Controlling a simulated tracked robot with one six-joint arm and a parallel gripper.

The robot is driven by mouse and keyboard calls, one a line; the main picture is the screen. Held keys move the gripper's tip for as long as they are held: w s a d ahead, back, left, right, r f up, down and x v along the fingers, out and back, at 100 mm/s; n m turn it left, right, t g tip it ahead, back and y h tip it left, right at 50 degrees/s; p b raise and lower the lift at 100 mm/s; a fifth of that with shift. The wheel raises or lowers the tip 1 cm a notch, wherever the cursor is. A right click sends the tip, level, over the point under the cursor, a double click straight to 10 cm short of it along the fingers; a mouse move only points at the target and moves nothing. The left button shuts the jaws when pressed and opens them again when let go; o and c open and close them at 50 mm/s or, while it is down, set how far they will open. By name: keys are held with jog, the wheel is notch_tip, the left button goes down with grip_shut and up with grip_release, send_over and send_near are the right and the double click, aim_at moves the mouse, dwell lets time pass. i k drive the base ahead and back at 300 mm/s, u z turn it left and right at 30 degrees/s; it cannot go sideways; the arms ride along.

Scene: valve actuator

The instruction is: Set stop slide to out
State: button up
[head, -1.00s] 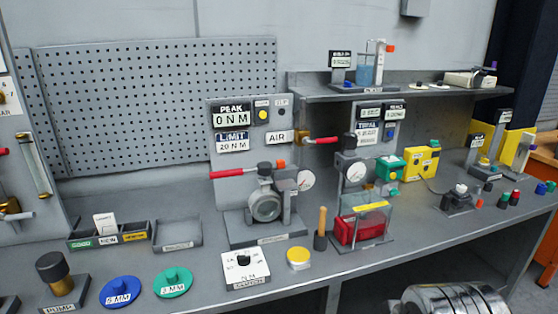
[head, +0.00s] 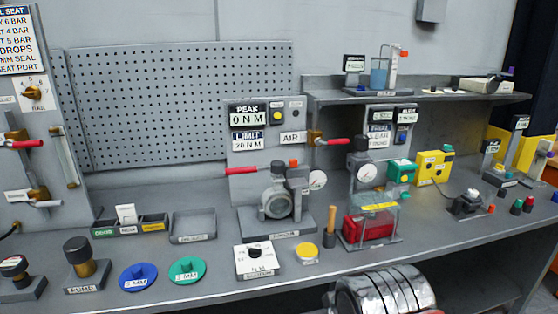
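The valve actuator (head: 277,202) stands on the bench near the middle of the head view. It has a red lever (head: 242,170) pointing left, a round grey body and a small white gauge (head: 317,180) at its right. An orange-red tip (head: 293,163) shows at its top, beside a grey upright block (head: 298,182). No part is legibly labelled as the stop slide, so I cannot tell which part it is or its position. My gripper is not in view; only a ribbed metallic part of my arm shows at the bottom right.
A PEAK and LIMIT panel (head: 256,130) stands behind the actuator, with an AIR lever (head: 328,141) at its right. In front are a white selector box (head: 256,261), a yellow disc (head: 306,253) and a wooden-handled tool (head: 331,227). An empty tray (head: 194,226) lies left.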

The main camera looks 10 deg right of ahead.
aim_at(293, 163)
jog(key=i, duration=1)
jog(key=u, duration=0.05)
